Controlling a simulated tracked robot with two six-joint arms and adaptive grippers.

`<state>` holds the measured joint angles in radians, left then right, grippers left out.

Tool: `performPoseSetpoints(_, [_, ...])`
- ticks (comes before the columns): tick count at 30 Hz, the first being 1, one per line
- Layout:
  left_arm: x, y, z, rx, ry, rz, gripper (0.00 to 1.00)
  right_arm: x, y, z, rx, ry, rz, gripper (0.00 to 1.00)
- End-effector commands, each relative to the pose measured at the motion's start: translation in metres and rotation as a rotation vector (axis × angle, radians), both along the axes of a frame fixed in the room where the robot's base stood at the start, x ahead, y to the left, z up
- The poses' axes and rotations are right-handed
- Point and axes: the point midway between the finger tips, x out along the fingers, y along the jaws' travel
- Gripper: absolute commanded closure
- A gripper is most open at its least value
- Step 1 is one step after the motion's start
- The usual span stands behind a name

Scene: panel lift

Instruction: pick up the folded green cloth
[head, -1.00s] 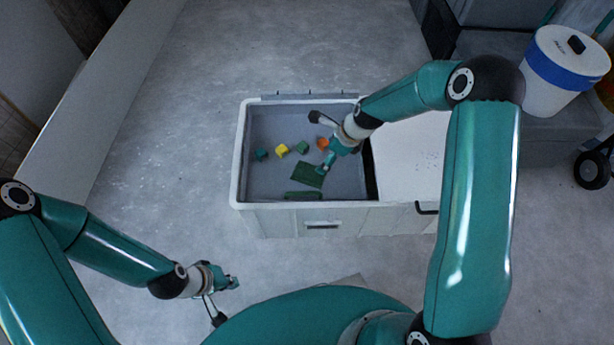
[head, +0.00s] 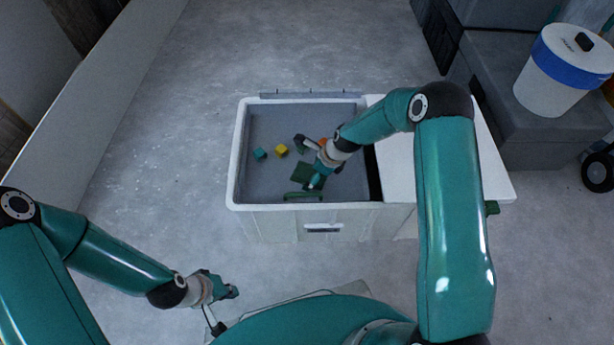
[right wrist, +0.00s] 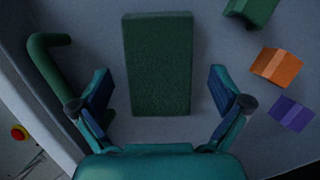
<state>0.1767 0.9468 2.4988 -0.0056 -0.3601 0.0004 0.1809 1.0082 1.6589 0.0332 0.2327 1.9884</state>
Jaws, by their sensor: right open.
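The folded green cloth (right wrist: 157,65) is a dark green rectangle lying flat on the grey floor of the bin. In the head view the cloth (head: 304,172) is partly covered by my right gripper (head: 307,163). In the right wrist view my right gripper (right wrist: 160,92) is open, with one finger on each side of the cloth's near part and gaps between. I cannot tell how high the fingers are above the floor. My left gripper (head: 226,306) hangs outside the bin at the lower left; its finger gap is unclear.
The bin (head: 233,160) also holds a teal block (head: 260,154), a yellow block (head: 281,150), an orange block (right wrist: 276,66), a purple block (right wrist: 291,113), a green block (right wrist: 252,8) and a green curved bar (right wrist: 52,65) near the front wall. A white lid (head: 400,165) covers the bin's right side.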

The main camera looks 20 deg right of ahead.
Motion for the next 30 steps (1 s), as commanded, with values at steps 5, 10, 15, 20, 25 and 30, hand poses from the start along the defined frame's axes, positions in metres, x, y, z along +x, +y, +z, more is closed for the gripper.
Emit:
performPoseSetpoints(5, [0.000, 0.000, 0.001, 0.000, 0.000, 0.000, 1.00, 0.000, 0.000, 0.001, 0.000, -0.001, 0.000, 0.00])
performPoseSetpoints(10, [0.000, 0.000, 0.001, 0.000, 0.000, 0.000, 1.00, 0.000, -0.001, 0.001, 0.000, -0.001, -0.001, 0.28])
performPoseSetpoints(15, [0.000, 0.000, 0.001, 0.000, 0.000, 0.000, 1.00, 0.000, -0.001, 0.001, 0.000, -0.002, -0.002, 0.57])
performPoseSetpoints(20, [0.000, 0.000, 0.001, 0.000, 0.000, 0.000, 1.00, 0.000, -0.001, 0.001, 0.000, -0.002, -0.002, 0.70])
performPoseSetpoints(25, [0.000, 0.000, 0.001, 0.000, 0.000, 0.000, 1.00, 0.000, -0.001, 0.003, 0.000, -0.002, -0.002, 0.70])
performPoseSetpoints(30, [0.000, 0.000, 0.006, 0.000, 0.000, 0.000, 1.00, 0.001, -0.001, 0.012, 0.000, -0.003, -0.001, 0.70])
